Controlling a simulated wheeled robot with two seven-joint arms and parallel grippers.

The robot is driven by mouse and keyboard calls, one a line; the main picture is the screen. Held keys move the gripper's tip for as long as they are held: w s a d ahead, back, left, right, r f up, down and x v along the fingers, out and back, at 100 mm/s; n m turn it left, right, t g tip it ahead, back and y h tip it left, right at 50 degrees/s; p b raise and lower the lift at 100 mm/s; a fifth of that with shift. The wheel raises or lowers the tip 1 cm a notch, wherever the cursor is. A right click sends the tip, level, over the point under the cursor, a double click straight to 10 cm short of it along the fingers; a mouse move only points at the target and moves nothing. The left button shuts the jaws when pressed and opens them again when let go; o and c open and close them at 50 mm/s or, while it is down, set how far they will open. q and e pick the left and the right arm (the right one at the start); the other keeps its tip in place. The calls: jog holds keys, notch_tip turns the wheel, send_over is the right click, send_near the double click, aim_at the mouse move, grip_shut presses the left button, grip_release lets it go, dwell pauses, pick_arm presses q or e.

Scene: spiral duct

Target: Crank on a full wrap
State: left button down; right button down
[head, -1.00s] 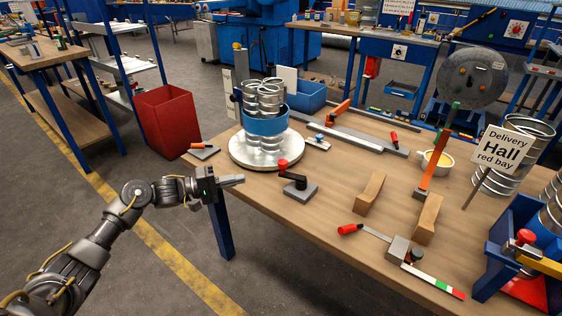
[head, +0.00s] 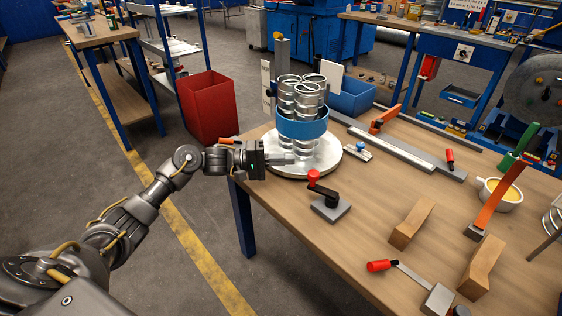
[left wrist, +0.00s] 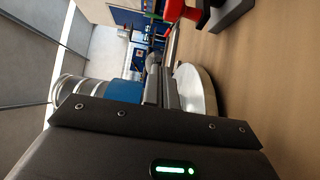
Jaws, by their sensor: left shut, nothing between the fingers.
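A bundle of silver spiral ducts (head: 303,92) stands upright on a round silver turntable (head: 329,167), with a blue wrap band (head: 303,129) around its middle. A crank (head: 322,190) with a red knob and black arm sits on a grey base on the bench, in front of the turntable. My left gripper (head: 290,158) is shut and empty, its fingers over or against the turntable's near left side; contact is unclear. In the left wrist view the fingers (left wrist: 165,85) point towards the turntable (left wrist: 197,92); the red knob (left wrist: 174,10) is at the top. My right gripper is out of view.
A red bin (head: 208,108) stands on the floor left of the bench. Wooden blocks (head: 411,222), a red-handled tool (head: 382,265) and a yellow-filled cup (head: 499,195) lie to the right. A blue tray (head: 352,97) is behind the ducts. Bare bench lies between crank and blocks.

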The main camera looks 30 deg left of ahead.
aim_at(323, 189)
pick_arm(q)
jog(key=x, duration=0.7)
jog(key=shift+d+b, duration=0.1)
jog(key=shift+b, duration=0.2)
jog(key=s, duration=0.3)
jog(key=shift+s, duration=0.25)
jog(key=shift+s+d, duration=0.15)
jog(key=shift+s, duration=0.15)
jog(key=shift+f, duration=0.1)
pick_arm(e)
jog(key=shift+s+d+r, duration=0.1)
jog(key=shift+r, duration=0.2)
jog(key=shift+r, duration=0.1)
